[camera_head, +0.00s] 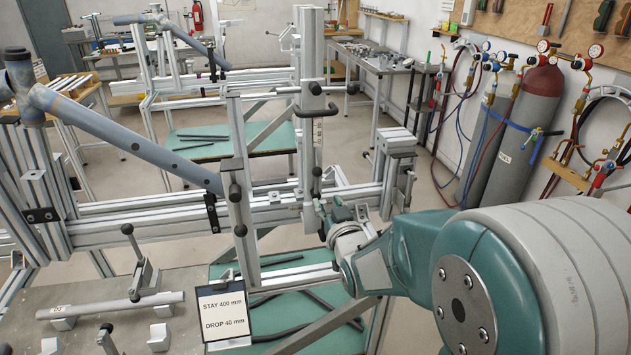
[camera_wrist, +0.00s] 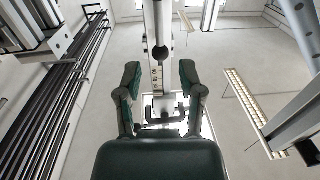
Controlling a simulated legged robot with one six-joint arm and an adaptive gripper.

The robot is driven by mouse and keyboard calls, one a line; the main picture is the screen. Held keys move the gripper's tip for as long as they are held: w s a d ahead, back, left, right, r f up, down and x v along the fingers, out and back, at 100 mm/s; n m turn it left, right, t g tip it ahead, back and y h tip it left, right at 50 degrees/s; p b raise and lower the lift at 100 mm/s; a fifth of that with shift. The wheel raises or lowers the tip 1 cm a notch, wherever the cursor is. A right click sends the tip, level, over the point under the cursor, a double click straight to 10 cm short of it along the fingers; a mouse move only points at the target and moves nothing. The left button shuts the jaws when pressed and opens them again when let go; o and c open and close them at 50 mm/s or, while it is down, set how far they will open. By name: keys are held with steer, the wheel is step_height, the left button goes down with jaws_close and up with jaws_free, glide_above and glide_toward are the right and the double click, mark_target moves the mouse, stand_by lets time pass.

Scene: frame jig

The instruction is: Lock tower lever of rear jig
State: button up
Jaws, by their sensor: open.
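In the head view, a tall aluminium tower (camera_head: 308,60) with a scale strip stands upright on the near jig's rail (camera_head: 150,232). A short lever with a black knob (camera_head: 316,172) is on its lower part. My gripper (camera_head: 332,212) is low beside the tower, just below and right of this knob; its fingers are small and partly hidden here. In the wrist view, my gripper (camera_wrist: 160,82) is open, with one green finger on each side of the scaled tower (camera_wrist: 158,75). A dark round knob (camera_wrist: 160,53) shows between and beyond the fingertips. Contact cannot be told.
A blue-grey frame tube (camera_head: 130,140) slopes across the near jig at left. A second post with black knobs (camera_head: 240,170) stands left of the tower. Another jig (camera_head: 180,70) stands farther back. Gas cylinders (camera_head: 525,130) stand at right. A sign (camera_head: 222,311) is in front.

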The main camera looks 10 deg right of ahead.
mark_target(317, 183)
steer(key=w, duration=0.9)
steer(key=shift+a, duration=0.3)
jaws_close()
